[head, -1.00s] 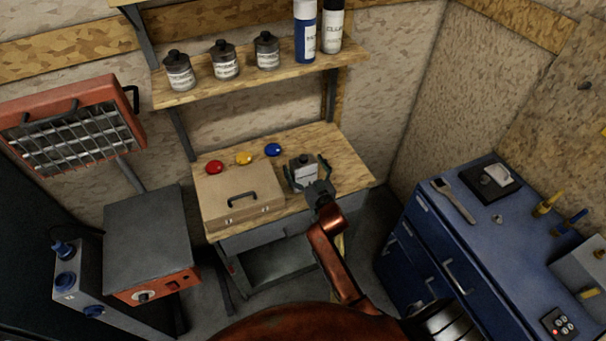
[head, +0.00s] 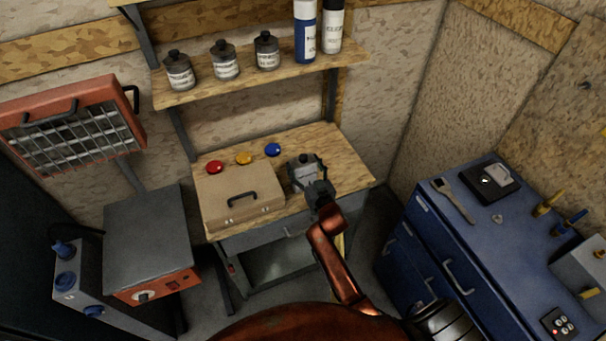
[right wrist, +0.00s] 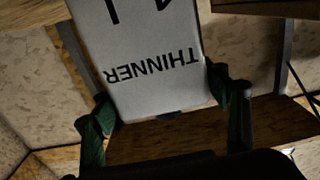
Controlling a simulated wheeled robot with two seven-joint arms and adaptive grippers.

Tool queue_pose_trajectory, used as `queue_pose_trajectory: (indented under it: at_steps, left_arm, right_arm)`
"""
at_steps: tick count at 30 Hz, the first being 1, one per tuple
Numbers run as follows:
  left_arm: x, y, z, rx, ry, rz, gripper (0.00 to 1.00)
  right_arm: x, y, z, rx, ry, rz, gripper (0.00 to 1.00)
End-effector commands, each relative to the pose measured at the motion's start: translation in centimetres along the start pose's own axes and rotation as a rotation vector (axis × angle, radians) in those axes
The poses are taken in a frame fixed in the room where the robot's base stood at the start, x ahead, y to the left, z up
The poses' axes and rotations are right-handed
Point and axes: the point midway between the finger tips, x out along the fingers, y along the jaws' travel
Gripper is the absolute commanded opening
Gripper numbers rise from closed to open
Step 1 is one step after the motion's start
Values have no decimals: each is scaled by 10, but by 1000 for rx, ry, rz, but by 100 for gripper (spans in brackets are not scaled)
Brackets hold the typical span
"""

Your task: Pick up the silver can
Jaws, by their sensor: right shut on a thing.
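The silver can (head: 302,177) stands upright at the right part of the wooden bench, with a dark cap and a light front. My right gripper (head: 307,172) reaches it from the front and is shut on it, a finger at each side. In the right wrist view the can (right wrist: 155,55) fills the top middle, its THINNER label upside down. The green-black fingers of the right gripper (right wrist: 165,108) press its two sides. I cannot tell whether the can is clear of the bench. My left gripper is not in view.
A tan case (head: 236,199) lies on the bench (head: 345,165) left of the can. A shelf (head: 195,93) above holds dark cans and spray cans. A blue cabinet (head: 480,240) stands right.

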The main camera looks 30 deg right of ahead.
Motion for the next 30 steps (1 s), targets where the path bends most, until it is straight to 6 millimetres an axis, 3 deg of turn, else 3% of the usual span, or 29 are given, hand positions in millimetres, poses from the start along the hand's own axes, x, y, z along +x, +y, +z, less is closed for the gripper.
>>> queue_pose_trajectory:
  at_steps: [8, 20, 27, 30]
  left_arm:
    - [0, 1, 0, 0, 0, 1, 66]
    - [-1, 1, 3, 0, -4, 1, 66]
    - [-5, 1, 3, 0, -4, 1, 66]
    - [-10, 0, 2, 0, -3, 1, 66]
  right_arm:
    - [0, 0, 1, 0, -1, 0, 11]
    - [1, 0, -9, -1, 7, -2, 10]
    - [0, 0, -39, -2, 11, -3, 10]
    - [-16, 1, -55, -3, 9, -1, 10]
